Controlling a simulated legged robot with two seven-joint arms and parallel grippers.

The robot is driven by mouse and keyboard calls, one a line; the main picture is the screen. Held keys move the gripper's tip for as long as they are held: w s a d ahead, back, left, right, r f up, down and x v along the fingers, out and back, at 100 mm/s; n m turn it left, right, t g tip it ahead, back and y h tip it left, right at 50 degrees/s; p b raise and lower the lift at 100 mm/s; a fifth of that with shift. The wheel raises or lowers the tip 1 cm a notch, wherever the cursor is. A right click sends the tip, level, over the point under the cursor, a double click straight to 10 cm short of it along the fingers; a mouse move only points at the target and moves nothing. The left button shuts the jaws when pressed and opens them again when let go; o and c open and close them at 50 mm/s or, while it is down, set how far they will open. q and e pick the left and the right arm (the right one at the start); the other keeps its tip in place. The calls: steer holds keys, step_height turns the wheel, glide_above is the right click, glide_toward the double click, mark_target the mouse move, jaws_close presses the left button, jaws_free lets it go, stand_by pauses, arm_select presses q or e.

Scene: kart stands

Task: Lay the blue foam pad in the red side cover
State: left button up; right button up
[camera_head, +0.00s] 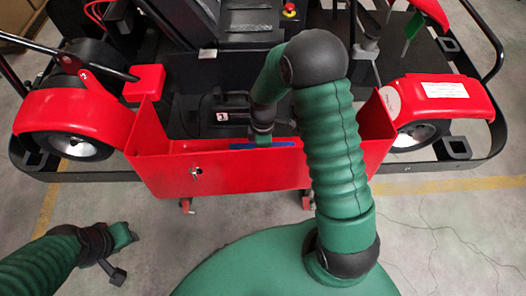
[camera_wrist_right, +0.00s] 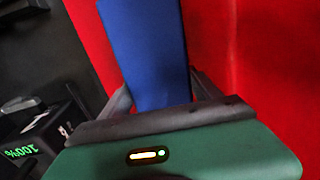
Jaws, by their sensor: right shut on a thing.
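The red side cover (camera_head: 235,174) is an open-topped red trough along the near side of the kart. The blue foam pad (camera_wrist_right: 147,50) stands between the dark fingers of my right gripper (camera_wrist_right: 163,85), which is shut on it. Red cover walls lie behind and beside the pad in the wrist view. In the head view a thin blue strip of the pad (camera_head: 272,145) shows just behind the cover's front wall. My right wrist hides part of it, and whether the pad touches the floor cannot be seen. My left gripper (camera_head: 118,252) is low at left, away from the cover, its opening unclear.
Red wheel fenders (camera_head: 75,118) and (camera_head: 450,98) flank the cover, with black frame rails (camera_head: 85,177) around them. A black box (camera_wrist_right: 45,130) with a lit 100% display is close to my right gripper. Floor in front is clear.

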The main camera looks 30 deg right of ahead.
steer(key=o, duration=1.4)
steer(key=shift+o, duration=0.2)
step_height(320, 180, up, 17)
steer(key=w+d+b, duration=0.1)
steer(key=w, duration=0.1)
steer(key=shift+d+f, duration=0.15)
steer(key=shift+w, duration=0.1)
